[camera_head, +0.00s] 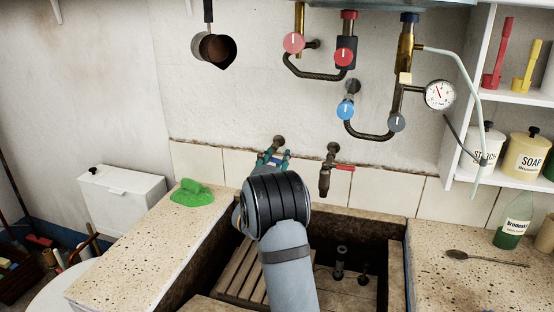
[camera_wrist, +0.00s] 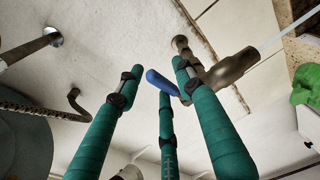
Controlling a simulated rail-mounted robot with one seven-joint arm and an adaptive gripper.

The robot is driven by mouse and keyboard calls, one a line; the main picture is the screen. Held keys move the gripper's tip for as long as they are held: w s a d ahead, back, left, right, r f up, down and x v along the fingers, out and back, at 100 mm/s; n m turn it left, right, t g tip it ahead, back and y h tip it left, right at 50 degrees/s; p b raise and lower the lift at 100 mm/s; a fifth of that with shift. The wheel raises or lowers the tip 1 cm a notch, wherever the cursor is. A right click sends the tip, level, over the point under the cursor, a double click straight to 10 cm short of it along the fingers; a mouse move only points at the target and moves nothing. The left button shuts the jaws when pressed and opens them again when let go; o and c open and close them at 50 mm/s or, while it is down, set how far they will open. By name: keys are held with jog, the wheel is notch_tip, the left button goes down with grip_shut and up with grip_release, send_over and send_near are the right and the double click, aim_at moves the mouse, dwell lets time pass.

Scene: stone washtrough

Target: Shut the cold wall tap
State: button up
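The cold wall tap is a brass tap (camera_wrist: 232,68) with a blue lever (camera_wrist: 160,82), clear in the wrist view. A thin pale streak, which looks like running water, leaves its spout end. In the head view its wall flange (camera_head: 279,141) shows above my gripper (camera_head: 273,158), which hides most of the tap. In the wrist view my gripper (camera_wrist: 157,80) has its teal fingers spread around the blue lever. The lever lies in the gap between them; I cannot tell whether any finger touches it. A second wall tap (camera_head: 326,180) with a red lever is to the right.
The stone trough (camera_head: 393,262) with a wooden slatted rack (camera_head: 240,270) lies below my arm. Pipes with red and blue knobs (camera_head: 346,110) hang above. A soap shelf and green bottle (camera_head: 512,225) stand right.

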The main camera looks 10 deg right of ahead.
jog(key=shift+c, duration=0.4)
jog(key=c, duration=0.7)
grip_shut()
jog(key=shift+a, duration=0.1)
